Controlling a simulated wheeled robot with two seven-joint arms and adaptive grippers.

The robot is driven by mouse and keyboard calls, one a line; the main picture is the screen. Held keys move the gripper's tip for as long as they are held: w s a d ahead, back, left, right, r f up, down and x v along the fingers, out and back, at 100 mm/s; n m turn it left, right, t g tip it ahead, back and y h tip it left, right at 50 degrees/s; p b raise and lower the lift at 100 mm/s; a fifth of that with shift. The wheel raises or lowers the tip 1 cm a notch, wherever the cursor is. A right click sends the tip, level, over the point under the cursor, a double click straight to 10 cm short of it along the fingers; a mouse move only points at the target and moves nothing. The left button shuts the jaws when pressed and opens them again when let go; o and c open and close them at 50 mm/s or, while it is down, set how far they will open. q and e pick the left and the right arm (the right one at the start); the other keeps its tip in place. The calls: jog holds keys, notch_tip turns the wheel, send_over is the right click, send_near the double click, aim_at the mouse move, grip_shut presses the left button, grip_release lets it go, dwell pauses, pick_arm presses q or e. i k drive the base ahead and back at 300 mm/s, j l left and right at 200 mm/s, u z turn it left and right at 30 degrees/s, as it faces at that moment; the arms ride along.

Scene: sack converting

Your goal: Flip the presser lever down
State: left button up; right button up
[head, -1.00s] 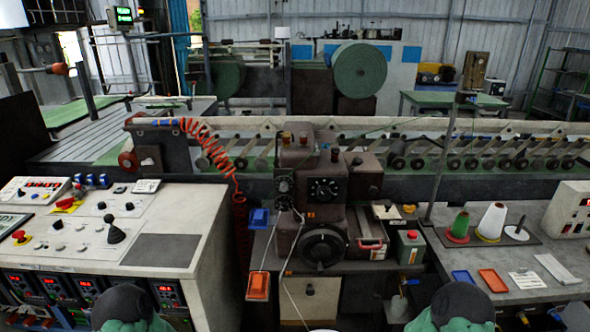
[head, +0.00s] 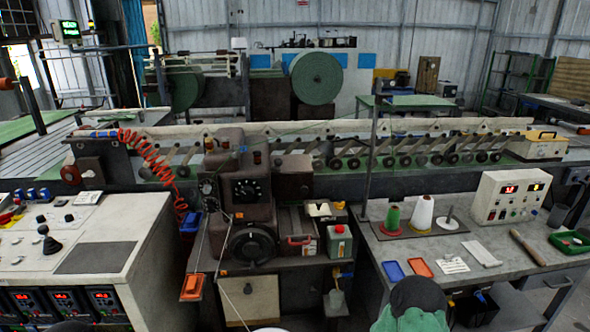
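The brown sewing machine (head: 240,185) stands at the middle left of the head view, with a dial on its face and a dark handwheel (head: 251,247) low at its front. I cannot pick out the presser lever with certainty; the parts around the needle area are small and dark. A small unit with a red handle (head: 300,240) sits just right of the machine. Neither gripper is in view.
A control console (head: 80,245) stands at the left.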

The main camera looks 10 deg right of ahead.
aim_at(278, 161)
jog(key=i+l+u, duration=0.15)
jog(key=l, duration=0.5)
jog(key=l+u, duration=0.15)
jog(key=l, duration=0.55)
jog(key=i+z, duration=0.3)
jog(key=i+l, duration=0.05)
